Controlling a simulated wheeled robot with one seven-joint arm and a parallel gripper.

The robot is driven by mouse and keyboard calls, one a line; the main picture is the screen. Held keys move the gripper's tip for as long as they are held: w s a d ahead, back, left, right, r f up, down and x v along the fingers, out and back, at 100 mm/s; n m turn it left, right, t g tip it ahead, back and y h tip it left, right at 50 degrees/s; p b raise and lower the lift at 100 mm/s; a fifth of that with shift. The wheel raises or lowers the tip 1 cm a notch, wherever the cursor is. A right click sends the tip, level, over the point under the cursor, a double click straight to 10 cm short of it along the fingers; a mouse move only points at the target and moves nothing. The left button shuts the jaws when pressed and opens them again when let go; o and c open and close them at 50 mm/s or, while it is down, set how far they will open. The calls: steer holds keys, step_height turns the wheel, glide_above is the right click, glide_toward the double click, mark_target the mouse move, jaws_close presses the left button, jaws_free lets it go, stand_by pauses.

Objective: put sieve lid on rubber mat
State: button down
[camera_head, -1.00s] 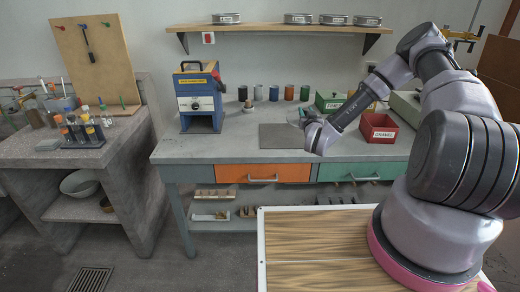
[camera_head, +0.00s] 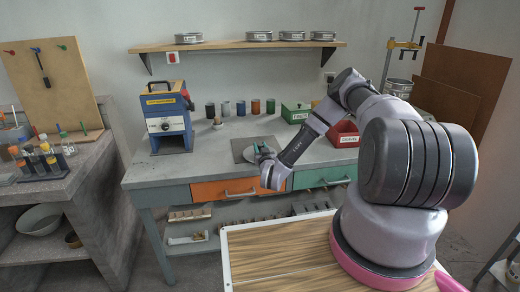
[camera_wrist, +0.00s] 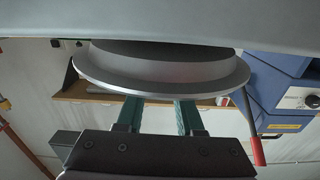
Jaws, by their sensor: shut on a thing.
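The sieve lid (camera_wrist: 160,75) is a round grey metal disc with a thin flat rim, filling the upper middle of the wrist view. In the head view it shows as a small pale disc (camera_head: 249,154) over the rubber mat (camera_head: 239,144), a dark grey square on the bench. My gripper (camera_head: 261,150) is over the mat, with its green fingers shut on the lid; the fingers also show in the wrist view (camera_wrist: 160,112). My wrist hides part of the mat's right side. I cannot tell whether the lid touches the mat.
A blue machine (camera_head: 168,115) stands left on the bench. Several coloured cups (camera_head: 240,107) stand behind the mat. A green bin (camera_head: 296,112) and a red bin (camera_head: 344,134) stand to the right. Several sieves (camera_head: 259,36) sit on the wall shelf (camera_head: 220,45).

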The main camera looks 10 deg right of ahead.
steer(key=shift+f, duration=0.25)
steer(key=shift+f, duration=0.1)
steer(key=c, duration=1)
jaws_free()
steer(key=shift+f, duration=0.1)
steer(key=o, duration=0.5)
steer(key=shift+c, duration=0.2)
